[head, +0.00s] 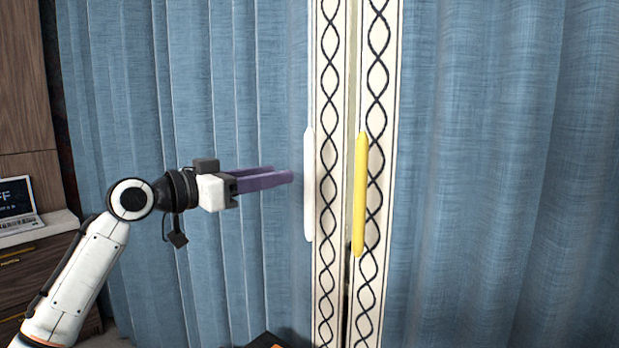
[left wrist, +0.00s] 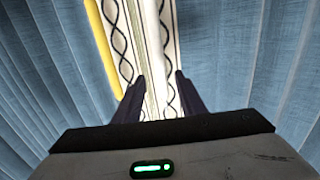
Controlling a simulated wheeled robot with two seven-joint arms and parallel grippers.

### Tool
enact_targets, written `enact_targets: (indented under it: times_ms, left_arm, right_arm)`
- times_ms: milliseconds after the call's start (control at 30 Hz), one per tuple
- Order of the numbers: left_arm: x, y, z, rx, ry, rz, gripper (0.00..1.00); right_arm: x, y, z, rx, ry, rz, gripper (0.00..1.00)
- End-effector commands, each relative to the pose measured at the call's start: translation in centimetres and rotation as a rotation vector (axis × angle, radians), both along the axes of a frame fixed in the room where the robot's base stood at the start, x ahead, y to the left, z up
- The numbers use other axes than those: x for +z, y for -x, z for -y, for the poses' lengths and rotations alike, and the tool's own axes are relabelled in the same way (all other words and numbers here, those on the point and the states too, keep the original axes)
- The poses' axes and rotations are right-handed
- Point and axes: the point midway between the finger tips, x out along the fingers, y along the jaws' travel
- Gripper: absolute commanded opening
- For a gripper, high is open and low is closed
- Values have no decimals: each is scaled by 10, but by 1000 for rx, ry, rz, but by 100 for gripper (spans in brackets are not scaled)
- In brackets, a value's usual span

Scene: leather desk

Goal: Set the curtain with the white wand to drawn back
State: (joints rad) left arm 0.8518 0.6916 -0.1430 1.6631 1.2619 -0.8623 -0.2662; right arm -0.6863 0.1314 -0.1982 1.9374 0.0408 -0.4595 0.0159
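The white wand (head: 308,185) hangs upright at the left edge of the left curtain's cream trim (head: 329,70). The left blue curtain (head: 240,80) hangs in folds, its trim close beside the right curtain's trim. My left gripper (head: 291,175) reaches in from the left with purple fingers, level with the upper-middle of the wand and just left of it in the picture. In the left wrist view its two fingers (left wrist: 159,84) stand apart, with pale trim visible between them. My right gripper is not in view.
A yellow wand (head: 360,195) hangs on the right curtain's trim (head: 378,60), close to the white one; it also shows in the left wrist view (left wrist: 102,45). The right blue curtain (head: 510,150) fills the right side. A wooden cabinet (head: 25,275) with a laptop (head: 18,205) stands far left.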

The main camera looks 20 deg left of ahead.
Motion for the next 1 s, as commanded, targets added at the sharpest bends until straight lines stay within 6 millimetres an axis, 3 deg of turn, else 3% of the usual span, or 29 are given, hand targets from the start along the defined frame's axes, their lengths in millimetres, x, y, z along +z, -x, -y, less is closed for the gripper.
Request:
enact_targets:
  times_ms: [600, 1000]
  left_arm:
    - [6, -79, 47, -2, 7, 4, 37]
    - [3, -87, 52, -1, 4, 5, 37]
  right_arm:
    - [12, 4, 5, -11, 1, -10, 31]
    - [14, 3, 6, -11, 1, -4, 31]
